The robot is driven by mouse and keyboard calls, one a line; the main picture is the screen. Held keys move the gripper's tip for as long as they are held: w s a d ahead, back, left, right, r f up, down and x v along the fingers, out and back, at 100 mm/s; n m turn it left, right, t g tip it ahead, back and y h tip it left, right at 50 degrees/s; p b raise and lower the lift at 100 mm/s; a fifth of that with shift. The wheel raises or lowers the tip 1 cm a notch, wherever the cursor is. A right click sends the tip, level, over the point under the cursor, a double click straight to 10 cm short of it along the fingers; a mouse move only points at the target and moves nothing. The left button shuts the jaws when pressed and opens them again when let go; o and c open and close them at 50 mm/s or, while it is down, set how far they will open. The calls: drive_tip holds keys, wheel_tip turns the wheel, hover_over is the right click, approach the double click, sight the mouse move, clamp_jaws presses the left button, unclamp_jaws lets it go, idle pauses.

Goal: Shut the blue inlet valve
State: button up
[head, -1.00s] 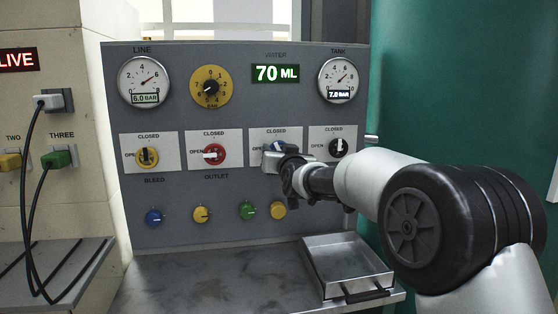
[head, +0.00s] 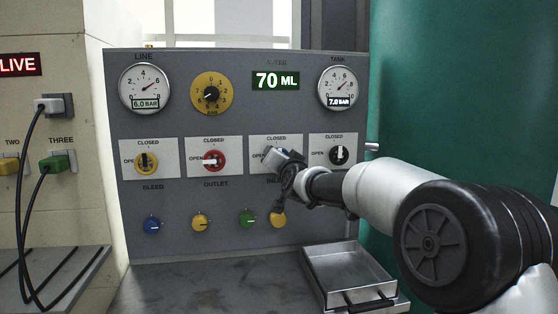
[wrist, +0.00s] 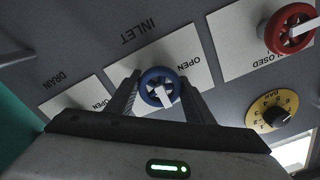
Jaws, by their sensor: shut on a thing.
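The blue inlet valve (wrist: 160,88) is a round knob with a white bar, on a white plate on the grey panel. My gripper (wrist: 160,98) has one finger on each side of it and is shut on it. In the wrist view the panel appears upside down. The bar points towards the bottom of that picture, away from the INLET label; the OPEN mark is to the knob's upper right. My gripper hides the CLOSED end of the plate there. In the head view my gripper (head: 279,160) sits tilted at the valve and mostly covers it.
The red outlet valve (head: 213,160) is left of the inlet valve, with the yellow bleed valve (head: 147,162) beyond. The black drain valve (head: 339,155) is close on the right. Small coloured knobs sit below. A metal tray (head: 347,276) stands on the bench beneath my arm.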

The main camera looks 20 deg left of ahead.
drive_tip(key=o, duration=1)
drive_tip(key=shift+o, duration=0.2)
drive_tip(key=v, duration=1.7)
drive_tip(key=shift+s, duration=0.25)
